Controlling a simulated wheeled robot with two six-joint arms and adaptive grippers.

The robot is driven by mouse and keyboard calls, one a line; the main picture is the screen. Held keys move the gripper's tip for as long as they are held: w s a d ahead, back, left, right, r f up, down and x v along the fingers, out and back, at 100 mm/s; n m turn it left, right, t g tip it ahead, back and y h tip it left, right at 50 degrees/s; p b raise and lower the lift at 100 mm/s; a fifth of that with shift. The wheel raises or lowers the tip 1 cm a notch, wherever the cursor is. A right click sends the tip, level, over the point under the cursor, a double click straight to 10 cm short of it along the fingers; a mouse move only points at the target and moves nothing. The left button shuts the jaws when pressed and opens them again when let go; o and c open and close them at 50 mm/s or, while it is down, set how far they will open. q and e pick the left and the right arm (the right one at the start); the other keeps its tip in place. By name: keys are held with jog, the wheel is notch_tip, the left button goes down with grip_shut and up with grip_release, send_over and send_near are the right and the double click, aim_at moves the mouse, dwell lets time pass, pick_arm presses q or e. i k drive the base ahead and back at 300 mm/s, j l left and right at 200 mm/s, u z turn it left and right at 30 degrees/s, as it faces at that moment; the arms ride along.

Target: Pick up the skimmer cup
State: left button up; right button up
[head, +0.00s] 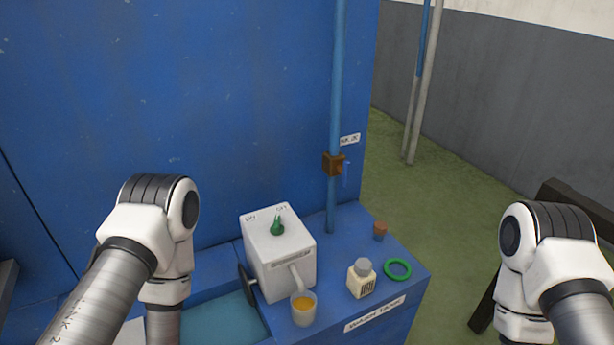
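A small pale cup (303,312) with orange-yellow liquid in it stands upright on the blue bench. It is at the spout of a white box-shaped unit (281,266), and I take it to be the skimmer cup. The unit has a green knob (277,227) on top and a dark disc on its left side. My two arms come in at the left and right edges, both well apart from the cup. Both grippers are below the picture, so I cannot see them.
A cream bottle with a grey cap (361,281), a green ring (398,269) and a small brown pot (380,231) stand right of the cup. A blue pipe (336,110) rises behind. A tank of bluish liquid (222,322) lies left. The bench's labelled front edge is close.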

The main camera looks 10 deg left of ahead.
aim_at(302, 306)
jog(key=u, duration=3.25)
jog(key=z, duration=3)
jog(key=k+l+z, duration=0.75)
jog(key=l, duration=0.2)
jog(key=k+j, duration=0.05)
